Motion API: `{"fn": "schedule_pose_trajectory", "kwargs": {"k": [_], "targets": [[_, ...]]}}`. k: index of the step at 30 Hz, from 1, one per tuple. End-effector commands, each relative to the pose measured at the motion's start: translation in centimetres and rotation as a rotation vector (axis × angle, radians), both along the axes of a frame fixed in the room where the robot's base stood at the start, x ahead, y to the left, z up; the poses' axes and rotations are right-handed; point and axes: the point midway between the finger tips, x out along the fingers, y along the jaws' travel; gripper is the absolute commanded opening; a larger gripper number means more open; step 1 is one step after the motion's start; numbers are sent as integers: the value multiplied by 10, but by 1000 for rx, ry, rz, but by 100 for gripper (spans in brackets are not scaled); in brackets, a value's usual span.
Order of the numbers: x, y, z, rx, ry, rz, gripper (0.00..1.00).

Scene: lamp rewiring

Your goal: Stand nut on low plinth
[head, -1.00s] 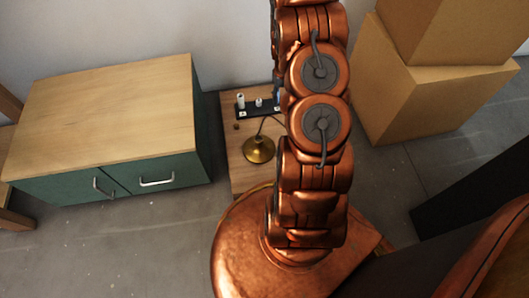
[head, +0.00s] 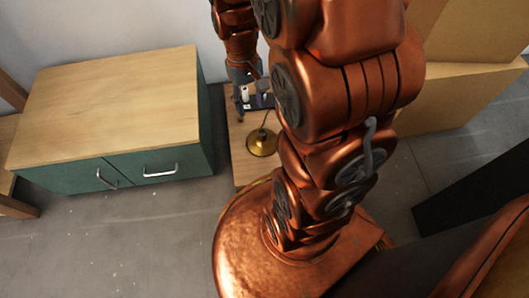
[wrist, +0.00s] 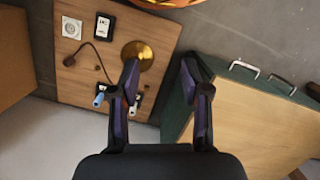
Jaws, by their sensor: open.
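My gripper (head: 250,98) is open over the left end of the black holder strip (head: 262,105) on the wooden board; its two fingers also show in the wrist view (wrist: 159,68), apart, with nothing seen between them. A white upright piece (head: 245,93) stands at the strip's left end. In the wrist view a blue-and-white upright piece (wrist: 98,100) and a white piece (wrist: 138,99) show beside the left finger. That finger covers the middle of the strip, so I cannot make out the low plinth. I cannot make out the nut now; it may be hidden by a finger.
The lamp's round brass base (head: 262,142) stands on the board (wrist: 85,75) near the strip, with a dark cable (wrist: 104,68). A green cabinet (head: 110,110) is at left, cardboard boxes (head: 450,95) at right.

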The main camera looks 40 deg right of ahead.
Motion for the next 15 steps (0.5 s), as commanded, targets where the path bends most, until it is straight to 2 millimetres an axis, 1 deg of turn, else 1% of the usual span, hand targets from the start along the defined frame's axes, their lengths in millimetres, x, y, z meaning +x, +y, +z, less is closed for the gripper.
{"fn": "schedule_pose_trajectory", "kwargs": {"k": [1, 5, 6, 12, 15], "targets": [[-12, 11, 8, 1, 6, 15, 47], [-44, 35, 25, 5, 24, 48, 47], [-54, 41, 30, 5, 31, 59, 47], [-108, 68, 48, 7, 66, 112, 47], [-132, 76, 54, 5, 82, 134, 47]]}}
